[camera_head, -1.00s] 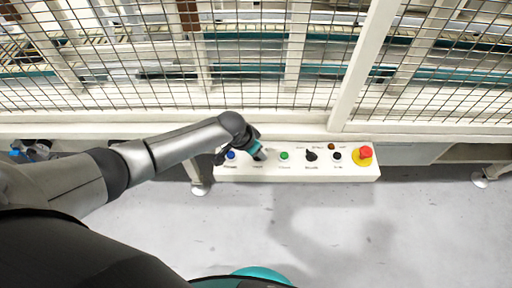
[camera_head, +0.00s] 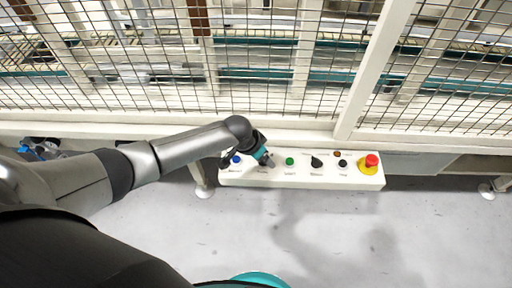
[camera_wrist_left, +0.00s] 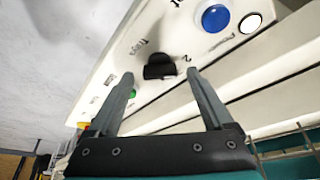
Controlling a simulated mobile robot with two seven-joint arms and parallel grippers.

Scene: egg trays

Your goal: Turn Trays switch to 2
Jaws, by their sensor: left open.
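The control panel (camera_head: 300,180) is a long white box below the fence. The black Trays switch (camera_wrist_left: 160,67) shows in the left wrist view, with the word "Trays" on one side and a "2" on the other. My left gripper (camera_wrist_left: 160,82) is open, its two fingers apart on either side of the switch in that view. I cannot tell whether they touch it. In the head view my left gripper (camera_head: 266,160) is over the left part of the panel and hides the switch. My right gripper is not in view.
On the panel are a blue button (camera_head: 236,160), a green button (camera_head: 290,161), a black selector (camera_head: 316,162), a black button (camera_head: 342,163) and a red emergency stop (camera_head: 371,160) on yellow. A wire mesh fence (camera_head: 270,60) stands behind. Grey floor lies in front.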

